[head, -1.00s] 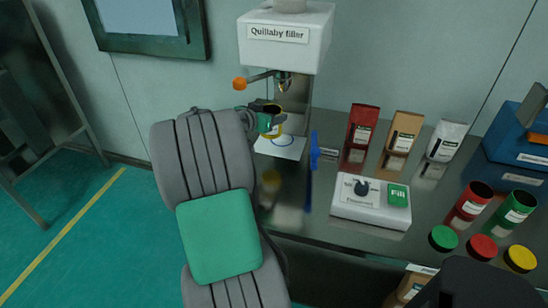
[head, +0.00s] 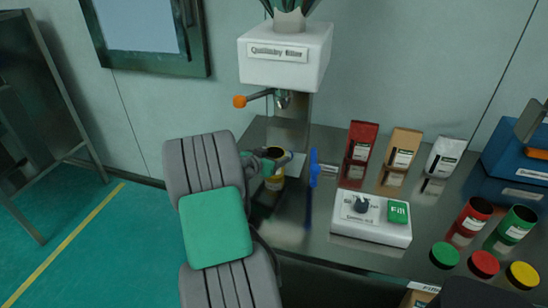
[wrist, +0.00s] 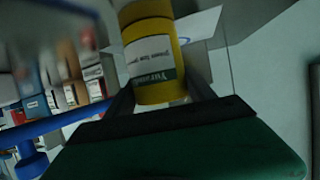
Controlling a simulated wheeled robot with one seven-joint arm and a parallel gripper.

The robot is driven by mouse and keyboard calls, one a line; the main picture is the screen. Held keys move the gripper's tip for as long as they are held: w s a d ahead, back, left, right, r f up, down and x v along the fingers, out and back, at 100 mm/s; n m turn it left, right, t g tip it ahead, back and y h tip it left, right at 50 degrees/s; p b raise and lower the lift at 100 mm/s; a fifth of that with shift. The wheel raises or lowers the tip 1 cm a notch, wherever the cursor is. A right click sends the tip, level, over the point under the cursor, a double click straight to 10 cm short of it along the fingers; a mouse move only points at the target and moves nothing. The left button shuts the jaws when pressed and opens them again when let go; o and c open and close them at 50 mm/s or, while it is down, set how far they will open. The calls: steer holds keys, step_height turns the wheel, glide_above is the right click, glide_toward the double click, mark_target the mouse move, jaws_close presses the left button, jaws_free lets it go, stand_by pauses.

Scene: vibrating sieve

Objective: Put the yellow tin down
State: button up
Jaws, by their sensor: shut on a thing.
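The yellow tin (head: 275,183) is upright and open-topped in the head view, over the left part of the metal counter (head: 315,225). In the wrist view the tin (wrist: 155,75) fills the top middle, with a white and green label facing me. My gripper (head: 273,162) is shut on the tin, with a finger on each side of it (wrist: 165,95). I cannot tell whether the tin's base touches the counter.
The filler (head: 285,55) with its orange-knobbed lever (head: 240,101) stands behind. A blue upright tool (head: 313,170) is close right of the tin. Further right are a white Fill box (head: 370,230), bags, red and green tins, and lids. Counter in front is clear.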

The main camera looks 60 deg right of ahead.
steer(key=o, duration=1.4)
steer(key=shift+r+p, duration=0.3)
steer(key=shift+p, duration=0.15)
steer(key=b+v, duration=0.2)
steer(key=v, duration=1)
steer(key=w+a+f+n+t+y, duration=0.1)
steer(key=w+a+n+t+y, duration=0.25)
steer(key=a, duration=0.65)
steer(key=w+a+f+n+t+y, duration=0.1)
steer(key=w+a+f+n+y, duration=0.2)
steer(key=w+a, duration=0.55)
steer(key=s+a+n+y, duration=0.2)
steer(key=a+n, duration=0.2)
steer(key=a, duration=0.5)
steer(key=s+a+r+n+y, duration=0.1)
steer(key=s+a+n+y, duration=0.1)
steer(key=a, duration=0.7)
steer(key=s+a+n+y, duration=0.3)
steer(key=s+a+n, duration=0.1)
steer(key=a+n, duration=0.3)
steer(key=shift+a+r+p, duration=0.2)
steer(key=shift+a+p, duration=0.1)
steer(key=shift+a, duration=0.9)
